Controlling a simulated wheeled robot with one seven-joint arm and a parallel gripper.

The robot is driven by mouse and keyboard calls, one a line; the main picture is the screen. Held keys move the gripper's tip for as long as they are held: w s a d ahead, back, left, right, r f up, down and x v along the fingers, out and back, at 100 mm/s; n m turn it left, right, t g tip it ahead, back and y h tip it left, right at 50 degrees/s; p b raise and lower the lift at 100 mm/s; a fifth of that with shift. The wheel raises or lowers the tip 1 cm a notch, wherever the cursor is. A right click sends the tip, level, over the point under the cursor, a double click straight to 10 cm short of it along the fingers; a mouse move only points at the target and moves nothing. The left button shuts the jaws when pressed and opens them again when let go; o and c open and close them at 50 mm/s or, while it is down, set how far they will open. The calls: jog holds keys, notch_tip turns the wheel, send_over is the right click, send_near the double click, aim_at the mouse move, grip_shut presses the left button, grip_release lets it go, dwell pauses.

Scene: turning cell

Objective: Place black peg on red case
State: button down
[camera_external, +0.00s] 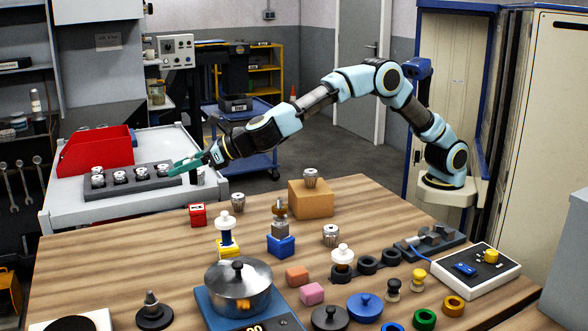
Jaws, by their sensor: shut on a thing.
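My gripper (178,168), with green fingers, reaches out at the left over the right end of the dark tray on the grey cart. It is shut on a small dark thing (197,177) that shows just under the fingers; its shape is mostly hidden, so I cannot tell for sure that it is the black peg. A red, slope-sided case (105,150) stands on the cart behind the tray, to the left of my gripper. A smaller red block (198,215) with a white label sits on the wooden table's left side.
The dark tray (128,190) holds several silver parts. The wooden table (130,255) carries a steel pot (238,286), a cardboard box (311,203), a blue block (281,245), a yellow block (228,249) and several rings. The table's left part is mostly clear.

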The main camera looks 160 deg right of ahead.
notch_tip(320, 180, down, 6)
jog(key=shift+f+b, duration=0.25)
jog(key=shift+b, duration=0.2)
jog(key=shift+f, duration=0.15)
jog(key=shift+c, duration=1.2)
grip_release()
jog(key=shift+a+r, duration=0.1)
jog(key=shift+r, duration=0.1)
jog(key=b+v, duration=0.3)
jog(key=v, duration=0.8)
jog(key=shift+a+r, duration=0.2)
jog(key=shift+a, duration=0.15)
